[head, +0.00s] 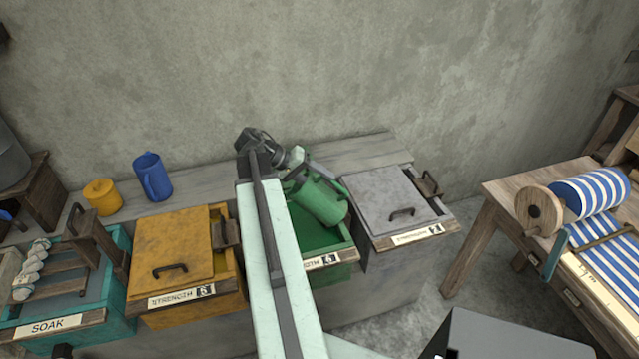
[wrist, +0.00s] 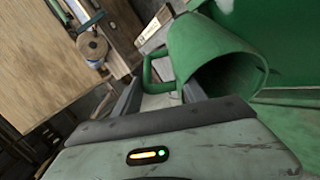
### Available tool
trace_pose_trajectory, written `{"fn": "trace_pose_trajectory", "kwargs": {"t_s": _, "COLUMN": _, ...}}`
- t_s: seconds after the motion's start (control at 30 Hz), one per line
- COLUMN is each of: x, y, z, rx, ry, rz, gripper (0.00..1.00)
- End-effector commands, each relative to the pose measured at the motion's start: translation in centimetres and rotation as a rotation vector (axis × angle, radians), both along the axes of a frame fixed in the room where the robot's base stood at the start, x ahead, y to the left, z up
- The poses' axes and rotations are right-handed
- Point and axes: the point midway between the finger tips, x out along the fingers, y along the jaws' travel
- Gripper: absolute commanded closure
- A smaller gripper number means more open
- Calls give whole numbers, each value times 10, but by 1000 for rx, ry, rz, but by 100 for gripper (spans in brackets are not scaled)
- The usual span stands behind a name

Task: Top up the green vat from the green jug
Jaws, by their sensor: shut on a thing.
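The green jug (head: 320,202) is tilted over the open green vat (head: 345,256), its mouth toward the lower right in the head view. My gripper (head: 312,172) is shut on the jug's handle and holds it above the vat opening. In the wrist view the jug (wrist: 205,45) lies on its side, with its open mouth to the right. Its handle (wrist: 150,70) is between my fingers (wrist: 160,90). No stream of liquid shows. My arm hides the left part of the vat, and I cannot tell the liquid level.
A lidded yellow vat (head: 170,252) stands left of the green one and a lidded grey vat (head: 385,200) right of it. A blue jug (head: 152,178) and a yellow jug (head: 103,197) stand on the back ledge.

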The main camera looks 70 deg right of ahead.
Motion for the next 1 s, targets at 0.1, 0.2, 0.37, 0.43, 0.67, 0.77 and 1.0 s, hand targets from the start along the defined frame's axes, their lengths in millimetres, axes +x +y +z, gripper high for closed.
{"fn": "trace_pose_trajectory", "kwargs": {"t_s": 0.1, "x": -5, "y": 0, "z": 9, "rx": 7, "ry": -41, "rz": -1, "gripper": 100}}
{"fn": "trace_pose_trajectory", "kwargs": {"t_s": 0.2, "x": -10, "y": 0, "z": 16, "rx": 17, "ry": -111, "rz": -2, "gripper": 100}}
{"fn": "trace_pose_trajectory", "kwargs": {"t_s": 0.37, "x": -21, "y": -1, "z": 23, "rx": 42, "ry": -265, "rz": -3, "gripper": 100}}
{"fn": "trace_pose_trajectory", "kwargs": {"t_s": 0.43, "x": -26, "y": -2, "z": 26, "rx": 53, "ry": -339, "rz": -5, "gripper": 100}}
{"fn": "trace_pose_trajectory", "kwargs": {"t_s": 0.67, "x": -32, "y": -4, "z": 2, "rx": 104, "ry": -669, "rz": -4, "gripper": 100}}
{"fn": "trace_pose_trajectory", "kwargs": {"t_s": 0.77, "x": -31, "y": -4, "z": -6, "rx": 119, "ry": -770, "rz": -3, "gripper": 100}}
{"fn": "trace_pose_trajectory", "kwargs": {"t_s": 1.0, "x": -29, "y": -5, "z": -9, "rx": 136, "ry": -856, "rz": 2, "gripper": 100}}
